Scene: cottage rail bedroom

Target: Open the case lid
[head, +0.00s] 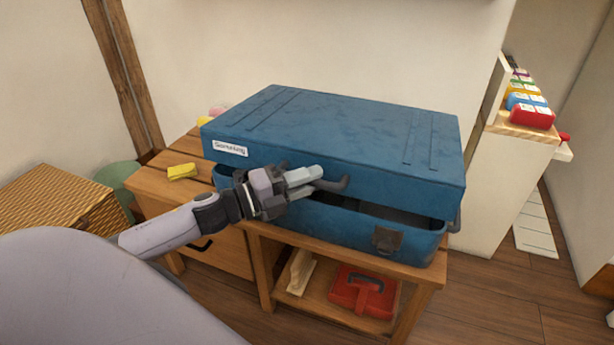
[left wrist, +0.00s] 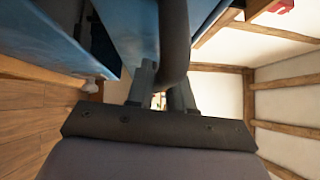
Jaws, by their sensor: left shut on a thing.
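The blue case (head: 345,218) stands on a wooden bench, with a white label on the front left of its lid (head: 340,130). The lid is raised a little at the front, and a dark gap shows between lid and base. My left gripper (head: 318,180) is at the front of the case, shut on the dark handle (head: 333,184) of the lid. In the left wrist view the curved handle (left wrist: 175,45) passes between the fingers (left wrist: 160,85). A dark latch (head: 387,240) hangs on the base's front right. My right gripper is not in view.
The wooden bench (head: 425,278) has a red box (head: 362,292) on its lower shelf. A yellow block (head: 182,171) lies on the bench top left of the case. A wall stands behind, and a white cabinet (head: 500,185) stands to the right.

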